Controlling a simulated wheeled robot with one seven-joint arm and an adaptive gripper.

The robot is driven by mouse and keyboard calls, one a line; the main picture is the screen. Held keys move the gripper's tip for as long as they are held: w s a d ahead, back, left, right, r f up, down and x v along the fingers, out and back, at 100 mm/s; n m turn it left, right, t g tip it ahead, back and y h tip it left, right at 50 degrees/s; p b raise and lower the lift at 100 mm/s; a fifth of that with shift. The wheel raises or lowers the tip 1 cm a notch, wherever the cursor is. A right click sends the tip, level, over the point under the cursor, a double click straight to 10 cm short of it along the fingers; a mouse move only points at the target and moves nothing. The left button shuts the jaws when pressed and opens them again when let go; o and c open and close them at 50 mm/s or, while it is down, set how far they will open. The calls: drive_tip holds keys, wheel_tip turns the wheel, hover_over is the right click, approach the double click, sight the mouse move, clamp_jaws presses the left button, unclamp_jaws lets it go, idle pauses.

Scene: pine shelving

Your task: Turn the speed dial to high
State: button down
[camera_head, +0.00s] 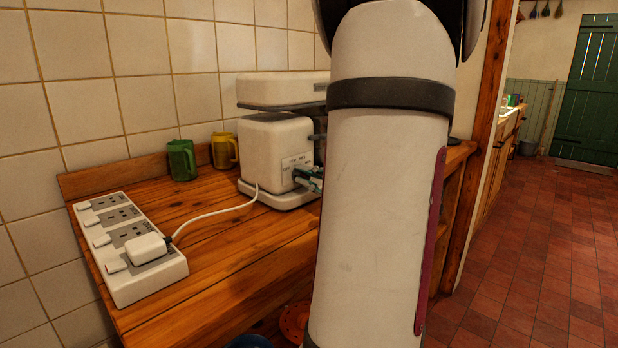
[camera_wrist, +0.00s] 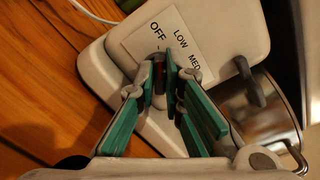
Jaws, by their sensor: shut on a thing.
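A white appliance (camera_head: 268,143) stands on the wooden counter; in the wrist view its body (camera_wrist: 105,75) carries a white label (camera_wrist: 190,35) reading OFF, LOW and MED. No HIGH mark can be read. My gripper (camera_wrist: 160,68) has teal pads and is shut on the dial. I cannot tell which setting the dial points to. In the head view my gripper (camera_head: 312,177) is at the appliance's front, partly hidden by my arm.
A power strip (camera_head: 127,245) lies at the counter's left, with a white plug (camera_head: 146,247) and a cord running to the appliance. A green mug (camera_head: 182,160) and a yellow mug (camera_head: 223,150) stand by the tiled wall. The red tile floor (camera_head: 530,260) at right is clear.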

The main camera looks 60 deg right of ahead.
drive_tip(key=m+p, duration=0.2)
drive_tip(key=m, duration=0.3)
drive_tip(key=shift+r+m, duration=0.1)
drive_tip(key=shift+m, duration=0.3)
drive_tip(key=m+p, duration=0.3)
drive_tip(key=m, duration=0.2)
drive_tip(key=shift+s+d, duration=0.1)
drive_tip(key=shift+d, duration=0.05)
drive_tip(key=m+p, duration=0.4)
drive_tip(key=m, duration=0.2)
drive_tip(key=shift+d+m, duration=0.15)
drive_tip(key=shift+m, duration=0.25)
drive_tip(key=m+p, duration=0.4)
drive_tip(key=m, duration=0.1)
drive_tip(key=shift+f+m, duration=0.2)
drive_tip(key=shift+m, duration=0.2)
drive_tip(key=c, duration=1.7)
unclamp_jaws()
drive_tip(key=shift+d, duration=0.1)
drive_tip(key=shift+s, duration=0.1)
